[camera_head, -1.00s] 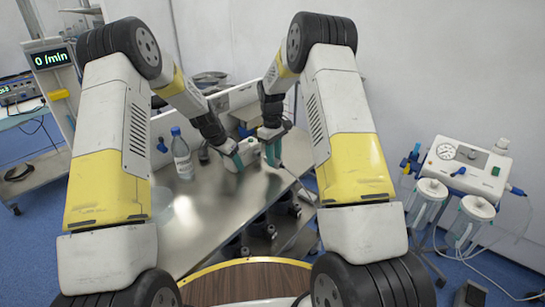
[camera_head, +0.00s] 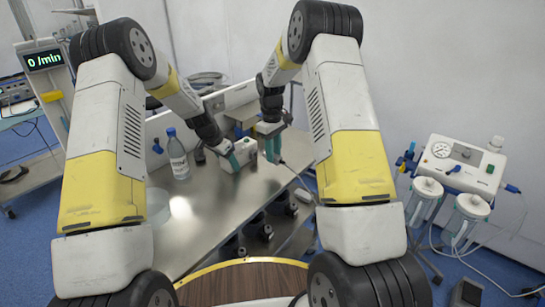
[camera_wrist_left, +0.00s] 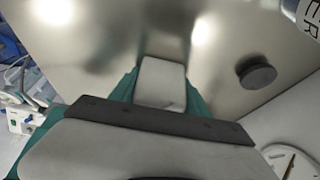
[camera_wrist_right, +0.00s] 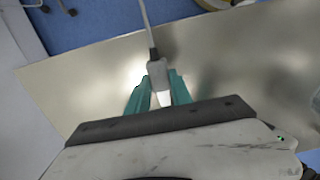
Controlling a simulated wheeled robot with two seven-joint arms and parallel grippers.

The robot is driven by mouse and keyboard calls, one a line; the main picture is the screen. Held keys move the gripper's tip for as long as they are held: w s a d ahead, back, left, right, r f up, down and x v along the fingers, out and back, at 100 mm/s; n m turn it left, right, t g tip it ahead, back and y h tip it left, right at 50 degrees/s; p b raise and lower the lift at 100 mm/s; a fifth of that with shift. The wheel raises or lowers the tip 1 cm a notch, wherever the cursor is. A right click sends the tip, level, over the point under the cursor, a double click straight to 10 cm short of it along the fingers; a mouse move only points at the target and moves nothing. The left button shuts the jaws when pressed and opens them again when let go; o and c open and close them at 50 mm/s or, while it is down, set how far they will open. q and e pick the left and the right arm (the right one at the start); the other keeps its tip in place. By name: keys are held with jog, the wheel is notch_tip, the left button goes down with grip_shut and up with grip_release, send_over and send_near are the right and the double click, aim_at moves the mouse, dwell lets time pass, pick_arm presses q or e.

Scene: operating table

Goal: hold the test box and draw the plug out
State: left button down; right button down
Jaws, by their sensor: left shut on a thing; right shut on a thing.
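The white test box (camera_head: 242,152) is on the steel table in the head view. My left gripper (camera_head: 234,157) is shut on it; in the left wrist view the box (camera_wrist_left: 161,82) sits between its teal fingers. My right gripper (camera_head: 273,150) is just right of the box, with a small gap in the head view. In the right wrist view its fingers (camera_wrist_right: 158,92) are shut on the grey plug (camera_wrist_right: 157,74), whose cable runs away upward. The box is not clearly seen there. The plug's front end is hidden, so I cannot tell if any of it is still inside.
A blue-capped bottle (camera_head: 178,158) stands left of the box, with a small dark round object (camera_head: 199,155) between them. A clear dish is partly hidden by my left arm. The table's front centre (camera_head: 215,205) is bare. A suction unit (camera_head: 455,170) stands at the right.

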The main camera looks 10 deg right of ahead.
jog(key=shift+s+d+r, duration=0.15)
jog(key=shift+r, duration=0.65)
jog(key=shift+s+d+r, duration=0.15)
jog(key=shift+s+r, duration=0.05)
jog(key=shift+r, duration=0.65)
jog(key=shift+s+d+r, duration=0.15)
jog(key=shift+r, duration=0.65)
pick_arm(q)
jog(key=shift+c, duration=2.2)
grip_release()
